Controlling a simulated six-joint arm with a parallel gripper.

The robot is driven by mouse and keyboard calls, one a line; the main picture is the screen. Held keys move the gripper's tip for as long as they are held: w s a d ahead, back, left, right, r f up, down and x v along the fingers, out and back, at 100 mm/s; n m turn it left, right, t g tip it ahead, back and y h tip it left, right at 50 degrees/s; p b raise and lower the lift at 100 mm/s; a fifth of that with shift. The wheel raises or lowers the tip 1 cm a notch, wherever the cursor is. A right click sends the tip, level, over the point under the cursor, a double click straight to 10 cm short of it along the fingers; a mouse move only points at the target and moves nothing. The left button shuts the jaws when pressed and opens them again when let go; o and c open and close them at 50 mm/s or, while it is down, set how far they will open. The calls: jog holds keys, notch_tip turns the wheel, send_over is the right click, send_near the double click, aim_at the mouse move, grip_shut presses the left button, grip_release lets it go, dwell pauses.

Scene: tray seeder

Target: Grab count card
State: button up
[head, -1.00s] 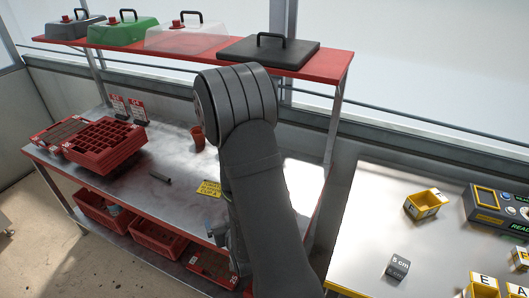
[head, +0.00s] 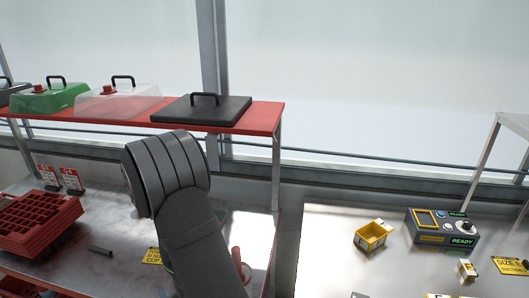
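Two small red-and-white cards stand upright in dark holders at the far left of the steel bench: the left card (head: 47,175) and the right card (head: 71,179). Their print is too small to read with certainty, and I cannot tell which is the count card. A yellow label (head: 152,256) with dark print lies on the bench just left of my arm, partly cut off by it. My arm comes up through the middle of the head view and bends down out of the bottom. My gripper is not in view.
A red celled tray (head: 40,215) sits in front of the cards. A dark bar (head: 100,251) lies on the bench. A red shelf (head: 262,117) with covers and a black lid (head: 201,110) overhangs the back. A right-hand table holds a yellow box (head: 371,236) and a console (head: 441,229).

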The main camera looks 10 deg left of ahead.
jog(key=shift+c, duration=1.4)
jog(key=w+a+f, duration=0.1)
jog(key=w+a, duration=0.1)
jog(key=w+a+f+n+g+h, duration=0.1)
jog(key=w+a, duration=0.1)
jog(key=w+a+f+n+g+h, duration=0.1)
jog(key=w+a, duration=0.1)
jog(key=shift+w+a+f, duration=0.15)
jog(key=shift+f, duration=0.05)
jog(key=w+a+n+h, duration=0.1)
jog(key=w, duration=0.1)
jog(key=w+a+n+g, duration=0.1)
jog(key=w+a, duration=0.1)
jog(key=w+a+n+g+h, duration=0.1)
jog(key=shift+w+a+r+h, duration=0.25)
jog(key=shift+w+a+h, duration=0.05)
jog(key=shift+w+a, duration=0.1)
jog(key=w+r+n+g+h, duration=0.3)
jog(key=r, duration=0.4)
jog(key=w+r+n+g+h, duration=0.2)
jog(key=r, duration=0.5)
jog(key=f, duration=1.2)
jog(key=shift+w+a+f, duration=0.1)
jog(key=shift+a+f, duration=0.15)
jog(key=shift+a, duration=0.15)
jog(key=shift+a+f, duration=0.15)
jog(key=shift+f, duration=1.15)
jog(key=shift+a+f, duration=0.15)
jog(key=shift+f, duration=1.15)
jog(key=c, duration=1.1)
